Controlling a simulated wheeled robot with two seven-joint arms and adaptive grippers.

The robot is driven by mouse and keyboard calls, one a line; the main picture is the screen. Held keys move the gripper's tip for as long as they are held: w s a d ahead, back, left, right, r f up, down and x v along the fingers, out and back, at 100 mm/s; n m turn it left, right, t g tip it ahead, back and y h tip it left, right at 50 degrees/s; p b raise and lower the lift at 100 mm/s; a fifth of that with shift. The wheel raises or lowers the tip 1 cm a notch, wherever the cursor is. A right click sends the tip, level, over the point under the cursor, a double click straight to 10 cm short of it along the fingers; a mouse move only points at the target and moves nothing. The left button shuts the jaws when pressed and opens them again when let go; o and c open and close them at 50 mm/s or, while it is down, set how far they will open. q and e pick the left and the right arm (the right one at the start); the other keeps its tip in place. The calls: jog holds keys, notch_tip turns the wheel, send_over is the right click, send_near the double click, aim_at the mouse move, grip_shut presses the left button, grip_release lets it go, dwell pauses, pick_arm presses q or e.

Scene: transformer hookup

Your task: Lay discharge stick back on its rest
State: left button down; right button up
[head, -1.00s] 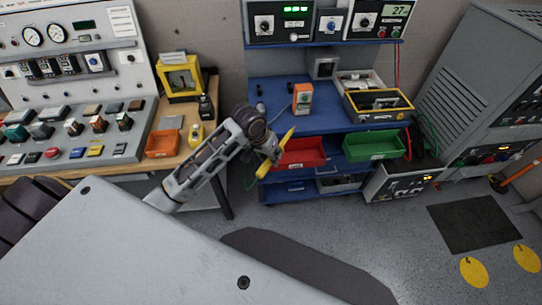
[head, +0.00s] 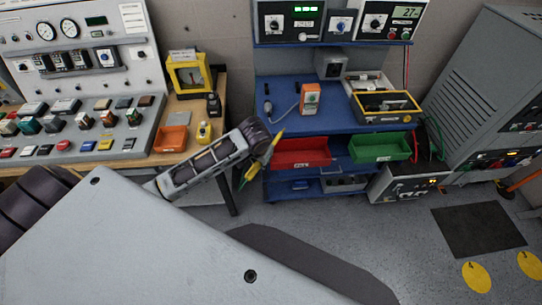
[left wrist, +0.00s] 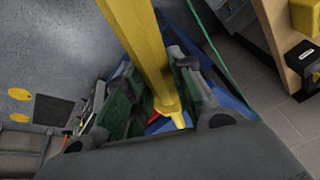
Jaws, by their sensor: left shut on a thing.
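The yellow discharge stick (head: 276,144) is in my left gripper (head: 262,158), in front of the left end of the blue cart, near the red bin. In the head view the stick is tilted, with a pointed end up and to the right; its lower part is partly hidden behind the gripper. In the left wrist view the stick (left wrist: 140,40) runs from the top edge down between the fingers of my left gripper (left wrist: 160,95), which is shut on it. I cannot make out the stick's rest. My right gripper is not in view.
The blue cart (head: 345,122) carries a red bin (head: 300,152), a green bin (head: 379,147) and an orange meter (head: 310,98). The wooden bench (head: 216,98) with an orange tray (head: 171,139) stands to its left. A grey cabinet (head: 478,85) is at right. Floor in front is open.

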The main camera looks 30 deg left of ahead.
pick_arm(q)
jog(key=w+a+r+m+t+y+p, duration=0.1)
jog(key=a+y, duration=0.1)
jog(key=a, duration=0.6)
jog(key=w+a+r+m+t+y+p, duration=0.1)
jog(key=w+a+m+y, duration=0.1)
jog(key=a, duration=0.6)
jog(key=w+d+r+m+t+h, duration=0.3)
jog(key=w+d+r+m+t, duration=0.2)
jog(key=w+r+m+t, duration=0.2)
jog(key=w+r+m, duration=0.1)
jog(key=w+m, duration=0.1)
jog(key=m, duration=0.1)
jog(key=shift+w+d+m+t+h, duration=0.3)
jog(key=shift+w+m+h, duration=0.1)
